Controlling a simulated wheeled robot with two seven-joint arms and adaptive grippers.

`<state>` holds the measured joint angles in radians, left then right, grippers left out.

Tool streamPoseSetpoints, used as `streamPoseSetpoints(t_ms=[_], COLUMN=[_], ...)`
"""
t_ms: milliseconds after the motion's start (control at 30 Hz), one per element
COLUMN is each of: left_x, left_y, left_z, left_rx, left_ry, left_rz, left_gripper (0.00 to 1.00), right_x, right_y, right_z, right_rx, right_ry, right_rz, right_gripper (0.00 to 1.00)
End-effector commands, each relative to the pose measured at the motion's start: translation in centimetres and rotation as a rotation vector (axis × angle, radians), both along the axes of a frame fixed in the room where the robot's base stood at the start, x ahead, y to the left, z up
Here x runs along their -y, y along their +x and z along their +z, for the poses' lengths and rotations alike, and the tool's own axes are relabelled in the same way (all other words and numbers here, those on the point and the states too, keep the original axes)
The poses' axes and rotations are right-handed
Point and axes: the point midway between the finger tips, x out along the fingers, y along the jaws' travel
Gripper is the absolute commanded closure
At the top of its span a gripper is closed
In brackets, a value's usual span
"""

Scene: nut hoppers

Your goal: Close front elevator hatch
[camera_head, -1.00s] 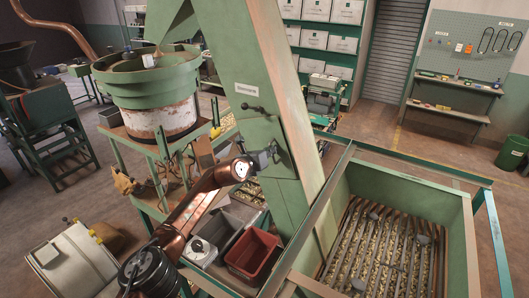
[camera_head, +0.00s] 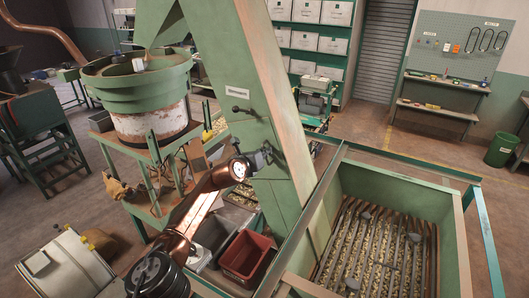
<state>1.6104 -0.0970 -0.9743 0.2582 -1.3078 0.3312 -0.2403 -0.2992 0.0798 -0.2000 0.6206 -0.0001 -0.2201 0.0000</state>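The green elevator (camera_head: 232,65) is a tall leaning column in the middle of the head view, with a small label and dark knobs on its front face. My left arm comes up from the lower left, and its gripper (camera_head: 262,157) is at the elevator's front face, below the knobs. The gripper is small and dark here, and I cannot tell whether its fingers are open or shut, or whether they touch the face. It partly covers the face, where I cannot clearly make out the hatch or its angle. My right gripper is not in view.
A green hopper (camera_head: 452,212) full of nuts under bars stands at the right. A round green feeder (camera_head: 130,85) stands left of the elevator.

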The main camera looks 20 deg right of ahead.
Motion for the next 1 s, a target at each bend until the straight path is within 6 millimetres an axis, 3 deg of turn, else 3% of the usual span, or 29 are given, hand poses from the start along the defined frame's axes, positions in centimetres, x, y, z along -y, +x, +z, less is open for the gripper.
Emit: streamPoseSetpoints(t_ms=[433,1000], left_x=[-0.5,-3.5], left_y=[-0.1,-3.3], left_z=[0.4,0.5], left_rx=[0.006,0.01], left_ry=[0.002,0.007], left_rz=[0.001,-0.002], left_gripper=[0.86,0.86], right_x=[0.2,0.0], right_y=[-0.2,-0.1], right_z=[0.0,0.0], right_rx=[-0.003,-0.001], right_ry=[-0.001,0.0], right_rz=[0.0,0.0], right_gripper=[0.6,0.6])
